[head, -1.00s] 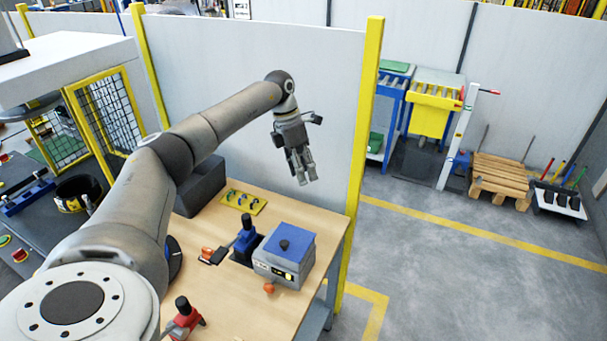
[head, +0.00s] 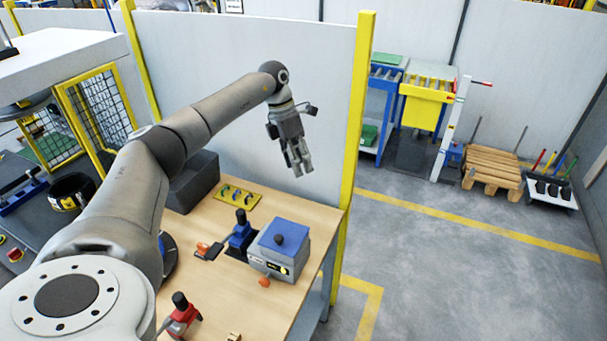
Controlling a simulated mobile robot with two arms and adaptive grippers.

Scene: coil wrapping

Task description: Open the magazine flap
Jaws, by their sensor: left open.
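A grey box with a blue lid and a black knob (head: 280,240) stands on the wooden table; its lid looks shut. I cannot tell for sure whether this lid is the magazine flap. My left gripper (head: 299,171) hangs in the air beyond the box in the picture, in front of the white partition. It points down, is empty and open, and touches nothing. My right gripper is not in view.
On the wooden table (head: 305,218) are a blue tool with a black knob (head: 240,230), a red tool (head: 181,318), a yellow plate (head: 238,196) and a dark block (head: 196,182). A yellow post (head: 356,110) ends the partition.

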